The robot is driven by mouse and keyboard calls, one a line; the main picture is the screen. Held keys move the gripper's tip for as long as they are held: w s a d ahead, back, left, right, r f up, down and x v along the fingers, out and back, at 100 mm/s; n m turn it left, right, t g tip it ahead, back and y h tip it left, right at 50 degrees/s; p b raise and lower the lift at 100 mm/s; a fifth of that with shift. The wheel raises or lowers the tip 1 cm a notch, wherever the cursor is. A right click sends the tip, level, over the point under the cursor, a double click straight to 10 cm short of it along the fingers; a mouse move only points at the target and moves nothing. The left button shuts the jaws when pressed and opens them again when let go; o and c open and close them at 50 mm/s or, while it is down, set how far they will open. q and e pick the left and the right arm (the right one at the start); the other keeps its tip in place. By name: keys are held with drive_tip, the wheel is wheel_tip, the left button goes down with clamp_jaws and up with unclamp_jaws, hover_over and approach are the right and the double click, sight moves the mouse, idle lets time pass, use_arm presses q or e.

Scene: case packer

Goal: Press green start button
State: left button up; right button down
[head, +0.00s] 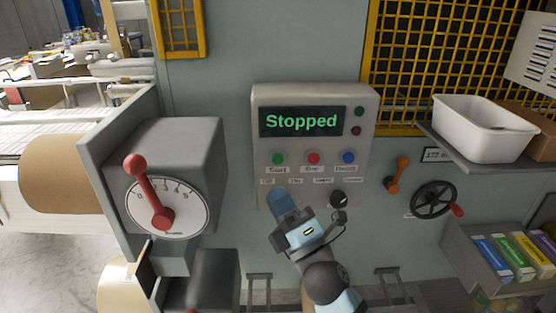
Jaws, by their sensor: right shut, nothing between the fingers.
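The green start button (278,158) is the leftmost of three buttons on a grey control panel (262,100), with a label under it that seems to read "Start". A red button (313,158) and a blue button (348,157) sit to its right. The display (302,121) above them reads "Stopped" in green. My right gripper (278,198) is shut and empty, pointing up toward the panel. Its tip shows below the green button and apart from it in the picture; its distance from the panel is hard to tell. My left gripper is out of view.
A grey box with a red lever (149,192) on a dial juts out at left. A black knob (340,198) is right of my gripper. An orange handle (397,174), a black handwheel (433,200) and a shelf with a white bin (482,128) are further right.

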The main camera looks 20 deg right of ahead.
drive_tip(key=shift+w+d, duration=0.4)
drive_tip(key=shift+w, duration=1)
drive_tip(key=shift+w+d, duration=0.45)
drive_tip(key=shift+w, duration=1)
drive_tip(key=shift+w+d, duration=0.4)
drive_tip(key=shift+w, duration=1)
drive_tip(key=shift+w+d, duration=0.15)
drive_tip(key=shift+w, duration=0.25)
drive_tip(key=shift+w+d, duration=0.1)
drive_tip(key=shift+w, duration=0.3)
drive_tip(key=shift+s, duration=0.1)
drive_tip(key=shift+s+a, duration=0.25)
drive_tip(key=shift+s, duration=0.5)
drive_tip(key=shift+s, duration=0.1)
drive_tip(key=shift+s+a, duration=0.25)
drive_tip(key=shift+s, duration=0.5)
drive_tip(key=shift+s+a, duration=0.2)
drive_tip(key=shift+s, duration=0.6)
drive_tip(key=shift+s+a, duration=0.25)
drive_tip(key=shift+s, duration=0.5)
